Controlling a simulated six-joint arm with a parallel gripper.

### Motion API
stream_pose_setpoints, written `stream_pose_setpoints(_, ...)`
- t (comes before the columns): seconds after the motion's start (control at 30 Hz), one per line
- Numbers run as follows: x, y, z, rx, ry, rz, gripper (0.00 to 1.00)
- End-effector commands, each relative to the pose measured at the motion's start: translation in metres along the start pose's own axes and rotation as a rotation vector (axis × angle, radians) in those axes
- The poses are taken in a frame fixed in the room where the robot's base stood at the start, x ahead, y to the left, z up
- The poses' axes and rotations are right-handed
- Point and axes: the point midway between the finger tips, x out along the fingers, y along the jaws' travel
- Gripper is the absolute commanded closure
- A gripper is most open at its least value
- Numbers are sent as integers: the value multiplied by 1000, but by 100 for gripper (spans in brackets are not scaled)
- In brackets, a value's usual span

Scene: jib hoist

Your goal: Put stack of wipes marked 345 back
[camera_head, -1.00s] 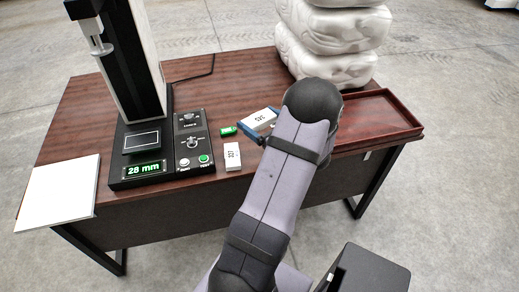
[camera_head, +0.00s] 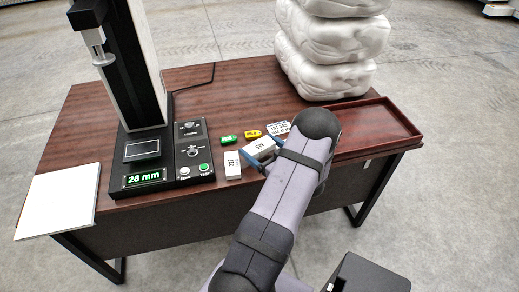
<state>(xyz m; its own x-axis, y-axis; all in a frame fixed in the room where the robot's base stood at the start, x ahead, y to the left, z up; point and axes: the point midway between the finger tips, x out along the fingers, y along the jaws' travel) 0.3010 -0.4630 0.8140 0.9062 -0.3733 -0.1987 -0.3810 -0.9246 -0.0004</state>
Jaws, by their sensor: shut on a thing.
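The stack of wipes marked 345 (camera_head: 259,148) is a small white block with its dark number on top. My gripper (camera_head: 262,154), with blue fingers, is shut on it near the table's front edge, right of the test machine. Whether the stack touches the table or hangs just above it I cannot tell. Part of it is hidden by the fingers. A second white stack (camera_head: 232,165), its number seeming to read 327, lies on the table just left of my gripper.
Behind my gripper lie a green tag (camera_head: 228,139), a yellow tag (camera_head: 254,134) and a white lot card (camera_head: 278,127). A test machine (camera_head: 147,179) reading 28 mm stands left, beside a white sheet (camera_head: 58,200). An empty brown tray (camera_head: 400,143) lies right; white wrapped bundles (camera_head: 325,65) stand behind.

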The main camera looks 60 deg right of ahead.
Motion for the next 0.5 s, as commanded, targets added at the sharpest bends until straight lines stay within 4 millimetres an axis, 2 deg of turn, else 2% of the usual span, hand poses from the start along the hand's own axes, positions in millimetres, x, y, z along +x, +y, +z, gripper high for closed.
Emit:
stream_pose_setpoints(0.17, 3, 0, 13, 0, 1, 1, 41)
stream_pose_setpoints(0.5, 3, 0, 15, -1, 1, 1, 41)
